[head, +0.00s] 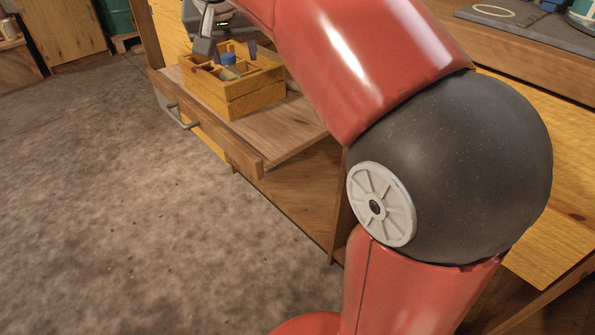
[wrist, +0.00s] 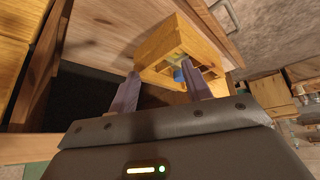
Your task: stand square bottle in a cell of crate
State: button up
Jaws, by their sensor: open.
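The wooden crate (head: 240,104) with several cells stands on a wooden surface at the upper left of the head view. It also shows in the wrist view (wrist: 158,44). A bottle with a blue cap (head: 229,59) is inside the crate and looks upright; its cap shows in the wrist view (wrist: 178,75). Its lower body is hidden by the crate walls, so I cannot tell if it is square. My gripper (wrist: 160,69) is open, with its fingers spread and pointing toward the crate. The blue cap appears between the fingers, near the right one; contact is unclear.
The wooden surface (head: 285,135) has bare room in front of the crate. A metal handle (head: 178,118) sticks out from its left side. A workbench with a dark mat (head: 540,38) is at the upper right. Open floor (head: 120,200) lies to the left.

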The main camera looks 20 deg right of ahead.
jog(key=s+d+f+n+y, duration=0.1)
jog(key=s+f, duration=0.8)
jog(key=s, duration=0.3)
jog(key=s+d+f+n+y, duration=0.1)
jog(key=s+f+n, duration=0.1)
jog(key=s+f, duration=0.8)
jog(key=shift+s+f, duration=0.25)
jog(key=shift+s, duration=0.8)
notch_tip(320, 180, up, 7)
jog(key=p, duration=0.7)
